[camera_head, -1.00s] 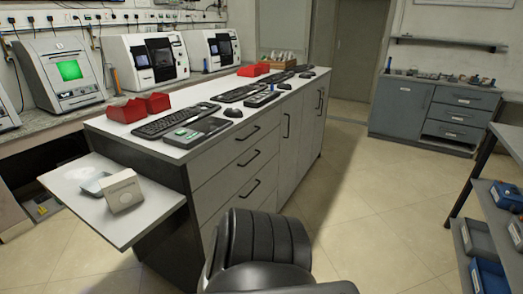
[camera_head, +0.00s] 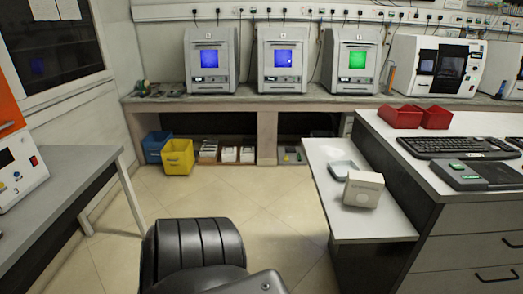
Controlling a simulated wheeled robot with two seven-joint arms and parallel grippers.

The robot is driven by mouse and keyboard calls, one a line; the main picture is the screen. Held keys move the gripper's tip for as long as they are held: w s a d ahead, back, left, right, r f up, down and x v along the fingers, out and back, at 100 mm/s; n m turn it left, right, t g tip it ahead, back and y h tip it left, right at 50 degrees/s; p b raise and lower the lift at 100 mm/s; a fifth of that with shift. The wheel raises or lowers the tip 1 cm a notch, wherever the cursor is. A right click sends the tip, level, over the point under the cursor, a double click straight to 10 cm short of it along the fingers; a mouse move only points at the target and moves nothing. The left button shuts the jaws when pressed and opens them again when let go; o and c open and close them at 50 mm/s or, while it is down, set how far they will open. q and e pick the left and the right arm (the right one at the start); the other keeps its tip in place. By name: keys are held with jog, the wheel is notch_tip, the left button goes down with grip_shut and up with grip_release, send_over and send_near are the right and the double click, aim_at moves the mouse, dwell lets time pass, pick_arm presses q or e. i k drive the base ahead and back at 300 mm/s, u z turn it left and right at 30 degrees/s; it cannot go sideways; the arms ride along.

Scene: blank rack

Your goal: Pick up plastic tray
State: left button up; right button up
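A small, shallow, pale grey-blue tray (camera_head: 345,170), which looks like the plastic tray, lies flat on the white side shelf (camera_head: 330,205) at the left end of the island counter. A white box-like block (camera_head: 363,189) with a round mark on its face stands just in front of the tray and to its right. The block hides a little of the tray's near right side. Neither of my grippers shows in the head view, so their state cannot be seen.
The island counter (camera_head: 430,190) carries red bins (camera_head: 412,117) and keyboards. Several machines stand on the back bench (camera_head: 270,104). Blue (camera_head: 154,148) and yellow (camera_head: 177,160) bins sit below it. A table (camera_head: 60,185) stands at left.

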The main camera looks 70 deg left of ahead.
aim_at(339, 169)
jog(key=u, duration=1.05)
jog(key=i, duration=0.1)
